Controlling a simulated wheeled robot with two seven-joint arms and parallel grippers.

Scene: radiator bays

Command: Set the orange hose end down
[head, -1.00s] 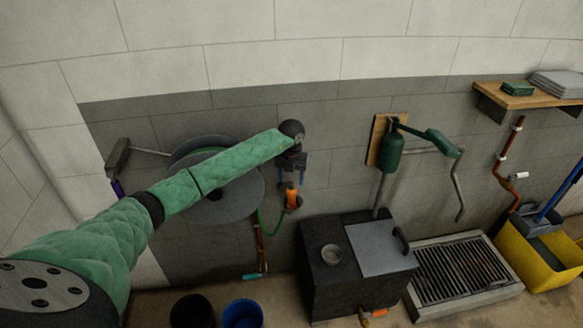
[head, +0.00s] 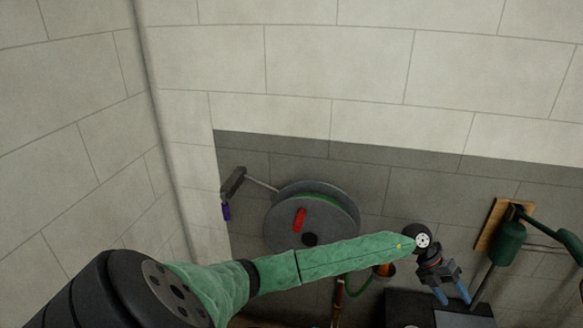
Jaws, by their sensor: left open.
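The orange hose end (head: 385,270) shows just below my green left arm, partly hidden by it, with a dark piece around or behind it. I cannot tell what supports it. A green hose (head: 358,291) curves down from it to the left. My left gripper (head: 452,294) is open, its blue fingertips apart and pointing down, to the right of the hose end and clear of it. Nothing shows between the fingers. My right gripper is not in view.
The grey hose reel (head: 345,218) with a red handle (head: 300,218) is on the wall behind my arm. A dark box (head: 400,306) stands below my gripper. A green can-like unit (head: 507,243) on a wooden board (head: 490,226) is to the right. The upper wall is bare.

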